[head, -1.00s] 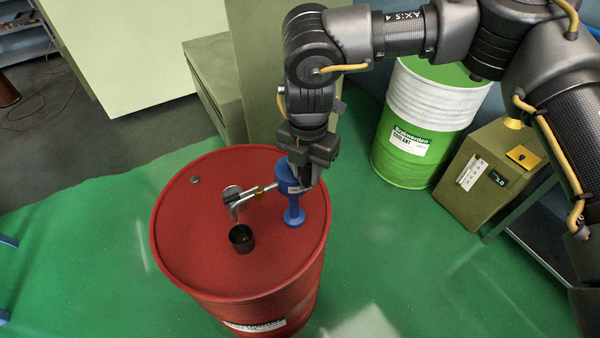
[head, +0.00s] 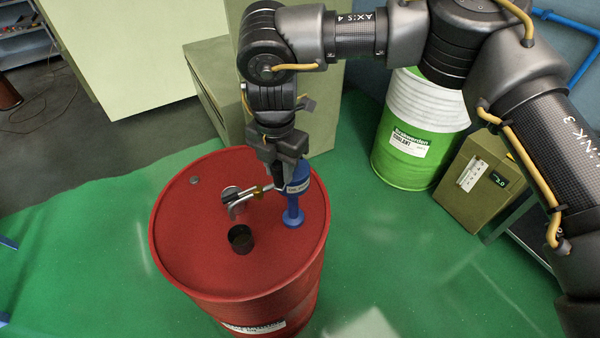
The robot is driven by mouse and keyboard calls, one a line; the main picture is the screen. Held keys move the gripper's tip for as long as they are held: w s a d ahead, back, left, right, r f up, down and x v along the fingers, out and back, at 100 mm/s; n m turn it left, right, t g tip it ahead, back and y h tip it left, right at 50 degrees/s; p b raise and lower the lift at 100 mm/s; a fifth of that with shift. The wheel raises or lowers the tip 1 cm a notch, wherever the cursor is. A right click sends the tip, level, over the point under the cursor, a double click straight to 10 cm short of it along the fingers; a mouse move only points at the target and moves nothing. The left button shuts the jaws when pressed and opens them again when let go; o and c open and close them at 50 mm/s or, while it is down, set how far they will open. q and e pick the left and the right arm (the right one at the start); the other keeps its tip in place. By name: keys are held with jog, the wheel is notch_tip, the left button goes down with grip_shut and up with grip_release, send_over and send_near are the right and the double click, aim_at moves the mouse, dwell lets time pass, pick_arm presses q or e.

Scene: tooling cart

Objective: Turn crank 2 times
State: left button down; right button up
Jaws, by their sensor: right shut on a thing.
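A blue rotary pump (head: 296,205) stands upright on the lid of the red drum (head: 190,245). A bent metal spout (head: 240,201) with a brass fitting runs left from it, above a small black cup (head: 241,238) on the lid. My right gripper (head: 281,182) points down at the left side of the pump's head, behind the spout. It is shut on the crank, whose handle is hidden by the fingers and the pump. My left gripper is not in view.
A white and green coolant drum (head: 408,145) stands at the back right, beside an olive box (head: 474,182) with a small lit display. A grey-green cabinet (head: 212,80) stands close behind the red drum. The green floor in front is clear.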

jog(key=shift+w+a+f, duration=0.15)
jog(key=shift+w+a, duration=0.2)
jog(key=shift+a, duration=0.15)
jog(key=shift+w+a+f, duration=0.15)
jog(key=shift+w+a, duration=0.15)
jog(key=shift+a, duration=0.2)
jog(key=shift+d, duration=0.1)
jog(key=w+a+p, duration=0.1)
jog(key=w+a, duration=0.1)
jog(key=shift+w+a, duration=0.3)
jog(key=shift+w, duration=0.05)
